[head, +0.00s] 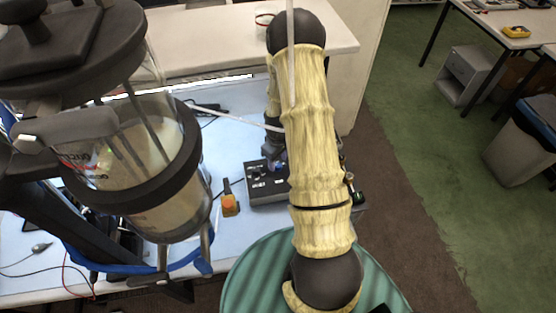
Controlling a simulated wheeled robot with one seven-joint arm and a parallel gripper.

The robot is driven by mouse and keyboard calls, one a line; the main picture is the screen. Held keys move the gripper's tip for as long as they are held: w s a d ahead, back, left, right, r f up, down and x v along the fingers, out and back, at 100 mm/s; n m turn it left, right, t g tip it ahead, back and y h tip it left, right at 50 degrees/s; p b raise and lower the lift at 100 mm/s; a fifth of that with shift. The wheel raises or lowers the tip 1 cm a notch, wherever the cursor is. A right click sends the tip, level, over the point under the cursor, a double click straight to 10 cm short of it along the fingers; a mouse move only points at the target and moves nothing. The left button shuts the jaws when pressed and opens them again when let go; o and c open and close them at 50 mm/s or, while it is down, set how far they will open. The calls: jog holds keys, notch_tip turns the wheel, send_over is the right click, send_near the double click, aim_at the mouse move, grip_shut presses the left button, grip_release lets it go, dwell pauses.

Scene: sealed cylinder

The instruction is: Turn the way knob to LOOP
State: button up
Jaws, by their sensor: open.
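A dark control box (266,191) sits on the pale blue bench top, partly hidden behind my arm. A small blue part (280,166) shows at its far edge; I cannot tell whether it is the way knob. The LOOP marking is too small to read. My gripper (273,156) points down at the far edge of the box, close to the blue part. It is open, and I see nothing held in it. I cannot tell whether it touches the box.
A large glass cylinder (152,150) with dark rings stands at the left, close to the camera. An orange-topped switch (230,204) with a cable lies left of the box. More small parts show right of my arm. A green ribbed round surface (248,277) lies in front.

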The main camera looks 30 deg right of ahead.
jog(key=shift+f, duration=1)
jog(key=c, duration=1)
